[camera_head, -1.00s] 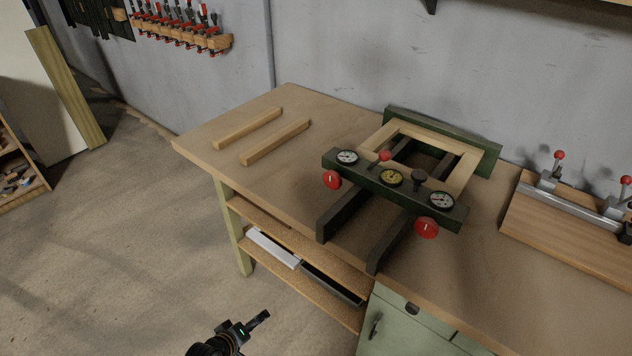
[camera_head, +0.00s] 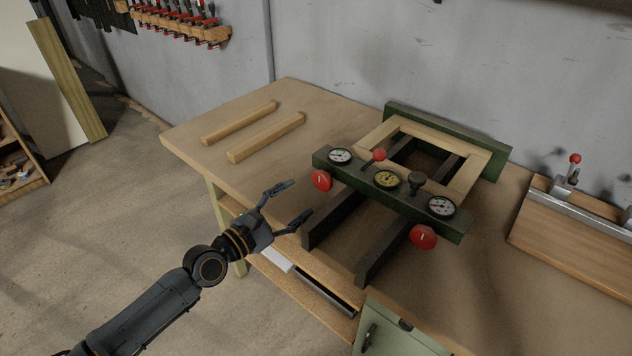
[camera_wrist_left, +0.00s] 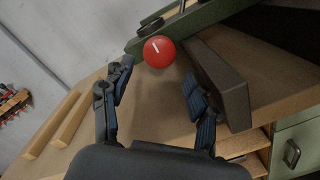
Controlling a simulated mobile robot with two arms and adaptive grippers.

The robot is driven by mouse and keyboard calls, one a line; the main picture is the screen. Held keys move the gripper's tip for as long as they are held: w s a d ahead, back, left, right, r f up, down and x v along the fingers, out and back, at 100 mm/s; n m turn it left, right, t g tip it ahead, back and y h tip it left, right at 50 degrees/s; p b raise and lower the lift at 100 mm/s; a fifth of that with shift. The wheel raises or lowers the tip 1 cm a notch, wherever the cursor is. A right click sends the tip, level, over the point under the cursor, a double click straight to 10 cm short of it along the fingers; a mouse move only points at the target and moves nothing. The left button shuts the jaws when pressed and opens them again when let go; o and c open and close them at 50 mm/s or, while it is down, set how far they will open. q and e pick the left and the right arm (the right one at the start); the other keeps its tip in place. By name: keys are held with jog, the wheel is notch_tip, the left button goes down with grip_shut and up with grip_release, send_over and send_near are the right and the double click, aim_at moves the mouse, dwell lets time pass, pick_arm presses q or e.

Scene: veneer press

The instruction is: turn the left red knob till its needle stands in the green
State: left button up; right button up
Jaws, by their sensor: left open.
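The left red knob (camera_head: 322,180) sits on the front of the green press bar (camera_head: 410,196), under the left white dial (camera_head: 340,156). The knob's white mark shows; the dial's needle is too small to read surely. My left gripper (camera_head: 291,202) is open and empty, in front of the knob and a little below left of it, apart from it. In the left wrist view the knob (camera_wrist_left: 159,51) appears ahead, beyond and between the two open fingers (camera_wrist_left: 158,85). The right red knob (camera_head: 423,237) is under the right dial (camera_head: 441,206). My right gripper is out of view.
Two dark rails (camera_head: 335,217) jut toward the front, one close to my left gripper's right finger. Two wood strips (camera_head: 265,137) lie on the bench at left.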

aim_at(320, 183)
pick_arm(q)
jog(key=x, duration=0.7)
jog(key=shift+w+d, duration=0.15)
jog(key=shift+w, duration=0.15)
jog(key=c, duration=0.9)
